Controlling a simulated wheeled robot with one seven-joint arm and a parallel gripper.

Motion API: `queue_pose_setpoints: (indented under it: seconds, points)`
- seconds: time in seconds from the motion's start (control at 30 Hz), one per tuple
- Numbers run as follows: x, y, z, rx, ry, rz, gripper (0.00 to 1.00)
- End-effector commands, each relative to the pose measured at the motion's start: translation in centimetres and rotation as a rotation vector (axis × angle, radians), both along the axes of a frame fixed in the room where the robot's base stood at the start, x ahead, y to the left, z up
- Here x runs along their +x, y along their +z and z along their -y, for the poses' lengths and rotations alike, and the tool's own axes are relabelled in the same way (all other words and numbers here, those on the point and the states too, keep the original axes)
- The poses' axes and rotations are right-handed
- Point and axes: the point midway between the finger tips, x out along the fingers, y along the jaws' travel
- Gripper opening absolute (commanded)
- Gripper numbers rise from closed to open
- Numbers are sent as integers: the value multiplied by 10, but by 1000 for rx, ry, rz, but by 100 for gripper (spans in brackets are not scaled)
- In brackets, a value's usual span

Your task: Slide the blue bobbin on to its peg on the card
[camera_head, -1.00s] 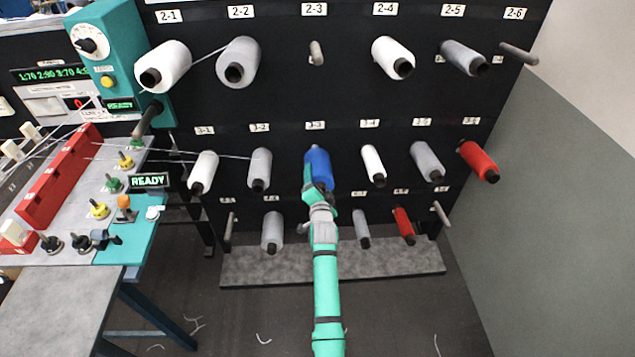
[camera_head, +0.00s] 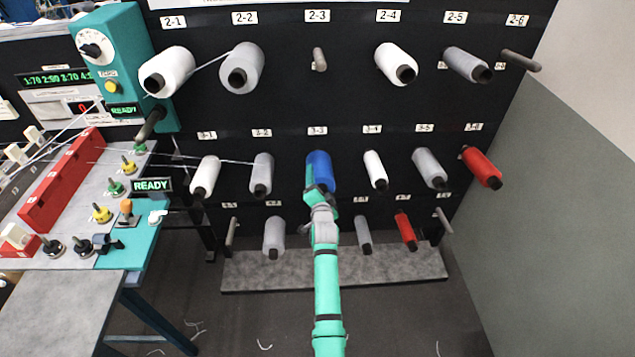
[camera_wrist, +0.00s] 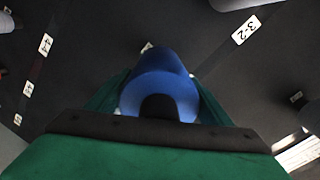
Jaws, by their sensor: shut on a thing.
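The blue bobbin (camera_head: 320,168) is at the 3-3 place in the middle row of the black card, just below the 3-3 label (camera_head: 317,131). My gripper (camera_head: 319,192) is shut on its near end. In the wrist view the blue bobbin (camera_wrist: 160,82) stands between the fingers, with its far end towards the black card. Its dark core shows at the near end. The 3-3 peg is hidden behind or inside the bobbin, so I cannot tell how far it is on.
Neighbouring bobbins are a grey one (camera_head: 262,175) on the left at 3-2 and a white one (camera_head: 376,170) on the right at 3-4. An empty peg (camera_head: 319,60) sticks out above at 2-3. A table with a red block (camera_head: 62,180) stands at the left.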

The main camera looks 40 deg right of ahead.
Motion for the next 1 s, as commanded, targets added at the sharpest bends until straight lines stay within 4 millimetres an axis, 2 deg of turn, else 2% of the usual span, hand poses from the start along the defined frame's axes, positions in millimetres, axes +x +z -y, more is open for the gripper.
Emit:
queue_pose_setpoints:
  seconds: [0.5, 0.53, 0.6, 1.0]
  points:
    - [6, 2, 5, -3, -1, 5, 20]
    - [6, 2, 5, -3, -1, 5, 81]
    - [6, 1, 4, -3, 0, 5, 95]
    - [-1, -2, 3, 2, -3, -1, 95]
